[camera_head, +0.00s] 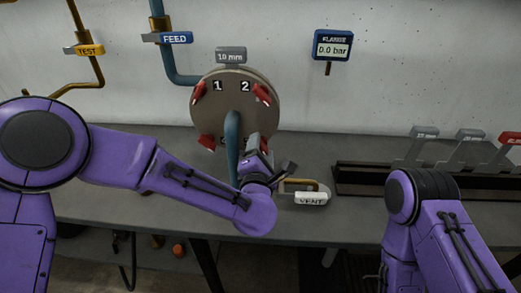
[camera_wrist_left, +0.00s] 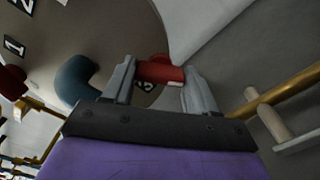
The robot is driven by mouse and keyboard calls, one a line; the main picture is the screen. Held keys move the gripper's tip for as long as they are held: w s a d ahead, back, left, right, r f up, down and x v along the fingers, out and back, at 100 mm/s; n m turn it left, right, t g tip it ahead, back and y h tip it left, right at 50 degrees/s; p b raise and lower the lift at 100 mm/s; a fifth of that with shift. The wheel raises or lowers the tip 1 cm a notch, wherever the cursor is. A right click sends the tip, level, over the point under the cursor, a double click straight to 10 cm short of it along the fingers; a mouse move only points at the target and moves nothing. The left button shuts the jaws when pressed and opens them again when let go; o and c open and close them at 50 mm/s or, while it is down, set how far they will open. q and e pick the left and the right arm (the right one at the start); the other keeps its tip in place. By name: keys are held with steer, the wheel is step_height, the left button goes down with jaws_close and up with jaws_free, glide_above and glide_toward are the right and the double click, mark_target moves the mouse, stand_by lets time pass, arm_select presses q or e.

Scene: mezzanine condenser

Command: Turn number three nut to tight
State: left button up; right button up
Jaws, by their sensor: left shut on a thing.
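The round flange cover (camera_head: 237,82) stands upright at the back of the bench, with red nuts around its face. Red nuts one (camera_head: 198,92) and two (camera_head: 262,94) are at its top, and another red nut (camera_head: 206,142) is at its lower left. My left gripper (camera_wrist_left: 158,84) is at the lower right of the cover. In the left wrist view its fingers are shut on the number three nut (camera_wrist_left: 158,71), beside a label reading 3 (camera_wrist_left: 147,86). The head view mostly hides this nut behind the gripper. My right arm shows at the right, but its gripper is outside the view.
A blue pipe (camera_head: 232,140) curves out in front of the cover. The VENT tag (camera_head: 311,198) and its brass pipe are right of my left gripper. A dark rack (camera_head: 360,181) with upright tagged tools stands at the right. The gauge (camera_head: 333,46) reads 0.0 bar.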

arm_select(q)
steer(key=m, duration=0.6)
steer(key=m+p, duration=0.1)
steer(key=m, duration=0.5)
steer(key=shift+f+p, duration=0.1)
steer(key=shift+p, duration=0.2)
steer(key=shift+m, duration=0.3)
steer(key=o, duration=1.1)
steer(key=shift+c, duration=0.2)
steer(key=s+b, duration=0.1)
steer(key=s, duration=0.9)
steer(key=shift+s+a+b, duration=0.3)
steer(key=shift+a+b, duration=0.05)
steer(key=shift+b, duration=0.05)
